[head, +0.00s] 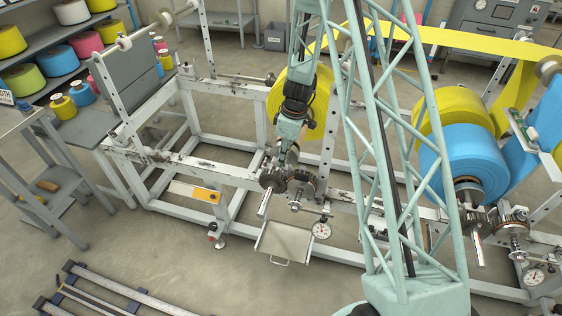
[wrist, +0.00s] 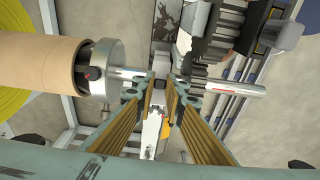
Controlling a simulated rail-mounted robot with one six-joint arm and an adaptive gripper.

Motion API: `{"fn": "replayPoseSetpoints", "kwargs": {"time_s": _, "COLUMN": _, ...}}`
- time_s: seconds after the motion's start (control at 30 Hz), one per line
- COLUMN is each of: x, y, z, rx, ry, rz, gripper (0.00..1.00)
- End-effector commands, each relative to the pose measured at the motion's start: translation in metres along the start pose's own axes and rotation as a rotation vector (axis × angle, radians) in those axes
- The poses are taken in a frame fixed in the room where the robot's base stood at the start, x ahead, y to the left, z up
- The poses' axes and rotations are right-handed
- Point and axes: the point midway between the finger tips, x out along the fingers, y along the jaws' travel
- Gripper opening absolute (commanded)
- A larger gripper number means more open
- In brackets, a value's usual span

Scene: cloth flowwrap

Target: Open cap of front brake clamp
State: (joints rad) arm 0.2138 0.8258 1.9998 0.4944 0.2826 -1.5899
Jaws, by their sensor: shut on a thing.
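My gripper (head: 275,172) is low at the middle of the machine frame, beside the front brake clamp (head: 298,183). In the wrist view my gripper (wrist: 162,90) has its two fingers close together over the steel shaft (wrist: 228,87). They are shut on a small pale grey piece (wrist: 160,68), which looks like the clamp's cap. The fingers hide most of it and the clamp seat, so I cannot tell whether the cap is raised. The toothed dark brake part (wrist: 212,32) is just right of and above the fingers.
A brown cardboard core (wrist: 38,62) on a metal chuck (wrist: 99,70) lies left of my fingers. The yellow roll (head: 285,92) hangs behind my arm. A blue roll (head: 465,160) is at right. A metal tray (head: 284,241) and a dial gauge (head: 322,229) sit below the brake.

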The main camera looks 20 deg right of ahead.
Motion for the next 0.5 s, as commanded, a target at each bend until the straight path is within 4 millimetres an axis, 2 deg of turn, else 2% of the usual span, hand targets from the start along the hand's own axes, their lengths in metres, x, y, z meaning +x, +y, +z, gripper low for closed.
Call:
{"fn": "replayPoseSetpoints", "kwargs": {"time_s": 0.47, "x": -0.0005, "y": 0.0006, "z": 0.0013, "rx": 0.002, "ry": 0.003, "rz": 0.0, "gripper": 0.0}}
{"fn": "replayPoseSetpoints", "kwargs": {"time_s": 0.5, "x": -0.0005, "y": 0.0006, "z": 0.0012, "rx": 0.002, "ry": 0.003, "rz": 0.0, "gripper": 0.14}}
